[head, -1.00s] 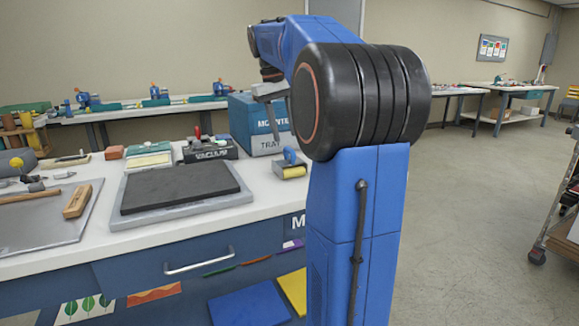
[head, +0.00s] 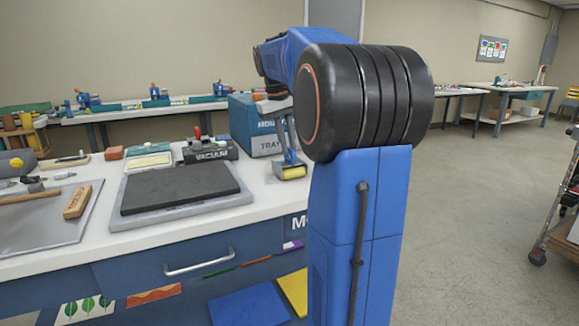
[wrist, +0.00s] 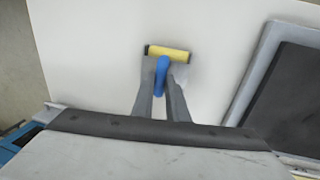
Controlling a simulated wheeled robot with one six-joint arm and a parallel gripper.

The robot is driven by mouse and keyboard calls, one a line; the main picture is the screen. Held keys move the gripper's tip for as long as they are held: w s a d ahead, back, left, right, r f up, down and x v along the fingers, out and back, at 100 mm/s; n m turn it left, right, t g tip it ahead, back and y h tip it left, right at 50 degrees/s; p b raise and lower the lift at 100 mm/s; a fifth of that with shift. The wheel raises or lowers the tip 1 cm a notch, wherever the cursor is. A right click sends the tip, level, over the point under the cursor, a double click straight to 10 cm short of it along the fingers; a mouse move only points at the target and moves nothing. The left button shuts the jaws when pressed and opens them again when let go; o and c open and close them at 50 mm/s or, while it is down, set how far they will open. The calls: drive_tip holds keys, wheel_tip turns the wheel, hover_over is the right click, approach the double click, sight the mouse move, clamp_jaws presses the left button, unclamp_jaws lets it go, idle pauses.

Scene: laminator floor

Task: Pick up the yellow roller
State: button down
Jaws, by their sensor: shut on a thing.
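The yellow roller (head: 292,172) is at the right end of the white workbench, in front of the blue tray box. In the wrist view the roller (wrist: 168,52) shows its yellow cylinder with dark ends and a blue handle. My gripper (head: 290,158) points down from above, with its fingers at the roller's handle. In the wrist view my gripper (wrist: 163,75) has one finger on each side of the blue handle and is shut on it. The roller appears to be at bench height; I cannot tell whether it touches the surface.
A grey tray with a dark slab (head: 180,188) lies left of the roller. The blue tray box (head: 256,125) stands close behind, beside the black vacuum unit (head: 210,150). A wooden-handled tool (head: 77,201) lies on the grey sheet at left. The bench's white top (wrist: 90,50) is clear around the roller.

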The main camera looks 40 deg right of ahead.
wheel_tip(320, 180, up, 10)
idle(0.6)
drive_tip(key=c, duration=2.4)
unclamp_jaws()
clamp_jaws()
